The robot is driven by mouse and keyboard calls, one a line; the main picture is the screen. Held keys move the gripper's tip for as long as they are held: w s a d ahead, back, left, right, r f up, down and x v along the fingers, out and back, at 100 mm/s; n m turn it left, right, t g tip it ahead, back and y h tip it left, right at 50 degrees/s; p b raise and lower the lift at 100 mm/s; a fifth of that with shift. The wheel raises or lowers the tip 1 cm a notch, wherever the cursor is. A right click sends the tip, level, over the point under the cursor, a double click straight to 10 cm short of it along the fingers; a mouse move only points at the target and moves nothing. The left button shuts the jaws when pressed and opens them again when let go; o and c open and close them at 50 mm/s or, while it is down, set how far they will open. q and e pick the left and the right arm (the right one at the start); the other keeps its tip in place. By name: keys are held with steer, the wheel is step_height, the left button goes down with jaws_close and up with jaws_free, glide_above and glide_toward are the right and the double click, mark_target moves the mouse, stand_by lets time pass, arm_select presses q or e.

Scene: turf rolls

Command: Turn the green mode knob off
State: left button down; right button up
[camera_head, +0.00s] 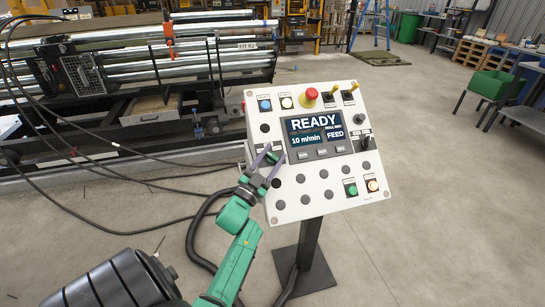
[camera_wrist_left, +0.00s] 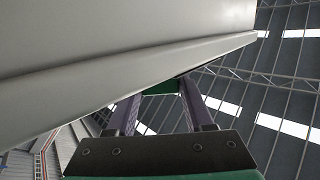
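The white control panel (camera_head: 318,196) stands tilted on a dark post, its screen reading READY, 10 m/min and FEED. My left gripper (camera_head: 275,152) is at the panel's left part, beside the screen, with its two purple fingers spread apart. A small green part, perhaps the mode knob, shows between the fingers in the head view; the fingers cover much of that spot. In the left wrist view, something dark green (camera_wrist_left: 160,88) shows between the fingertips under a pale surface; I cannot tell whether they touch it. My right gripper is not in view.
A red mushroom button (camera_head: 311,94), a blue button (camera_head: 265,105), a green button (camera_head: 351,190) and yellow-topped switches sit on the same panel. Black cables lie on the floor at left. Roller machinery (camera_head: 170,55) stands behind.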

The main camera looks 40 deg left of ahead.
arm_select(q)
steer(key=shift+r+m+g+h+p, duration=0.2)
steer(key=shift+m+g+h+p, duration=0.1)
steer(key=shift+m+h+p, duration=0.75)
steer(key=m+g+h+p, duration=0.2)
steer(key=m+h+p, duration=0.1)
steer(key=h, duration=0.1)
steer(key=shift+h, duration=0.25)
steer(key=m+g+h+p, duration=0.1)
steer(key=m+g+h, duration=0.1)
steer(key=shift+f+m+h, duration=0.1)
steer(key=shift+m+h, duration=0.15)
steer(key=shift+h, duration=0.05)
steer(key=shift+f+m+g+h, duration=0.1)
steer(key=shift+m+g+h, duration=0.65)
steer(key=shift+g, duration=0.35)
steer(key=shift+m, duration=0.25)
steer(key=shift+c, duration=1.4)
jaws_free()
